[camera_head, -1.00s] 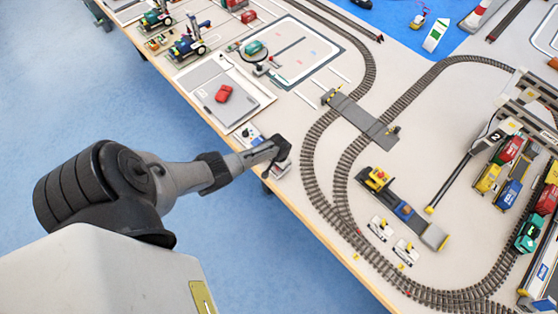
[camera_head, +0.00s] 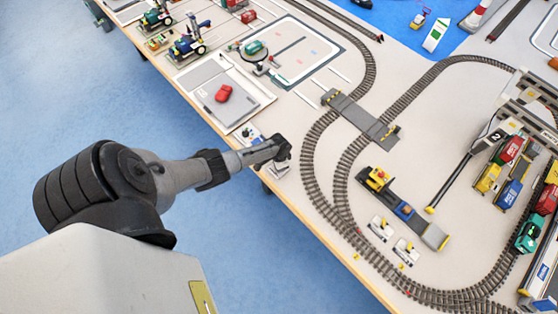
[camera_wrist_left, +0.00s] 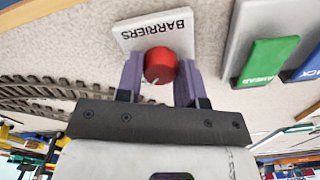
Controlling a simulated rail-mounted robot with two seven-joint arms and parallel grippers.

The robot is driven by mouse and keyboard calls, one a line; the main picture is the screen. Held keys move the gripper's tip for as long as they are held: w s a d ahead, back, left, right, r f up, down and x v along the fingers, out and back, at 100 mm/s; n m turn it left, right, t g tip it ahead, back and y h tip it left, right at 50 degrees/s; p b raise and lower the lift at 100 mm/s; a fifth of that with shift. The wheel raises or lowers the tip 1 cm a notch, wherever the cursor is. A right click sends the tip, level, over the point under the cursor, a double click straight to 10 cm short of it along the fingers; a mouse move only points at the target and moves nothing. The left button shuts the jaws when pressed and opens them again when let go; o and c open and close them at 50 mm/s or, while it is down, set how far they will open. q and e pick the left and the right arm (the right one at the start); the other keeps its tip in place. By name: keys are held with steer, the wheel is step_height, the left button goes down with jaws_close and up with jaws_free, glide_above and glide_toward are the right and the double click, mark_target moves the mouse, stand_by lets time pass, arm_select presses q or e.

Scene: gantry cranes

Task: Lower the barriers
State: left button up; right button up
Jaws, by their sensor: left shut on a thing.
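A red knob (camera_wrist_left: 159,64) stands on a white plate (camera_wrist_left: 137,31) printed "BARRIERS", upside down in the left wrist view. My left gripper (camera_wrist_left: 160,80) has its two purple fingers on either side of the knob and is shut on it. In the head view my left gripper (camera_head: 281,156) is at the table's near edge, over the small control plate, and mostly hides it. The grey level crossing (camera_head: 360,116) lies across the tracks, with small yellow-marked posts at its ends; the barrier arms are too small to tell up or down. My right gripper is not in view.
A plate with a green "AHEAD" switch (camera_wrist_left: 265,61) and a blue "BACK" switch (camera_wrist_left: 308,66) lies beside the knob plate. Curved train tracks (camera_head: 315,170) run close by.

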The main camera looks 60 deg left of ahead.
arm_select(q)
steer(key=o, duration=0.9)
steer(key=shift+r+p, duration=1.75)
steer(key=shift+r, duration=5.2)
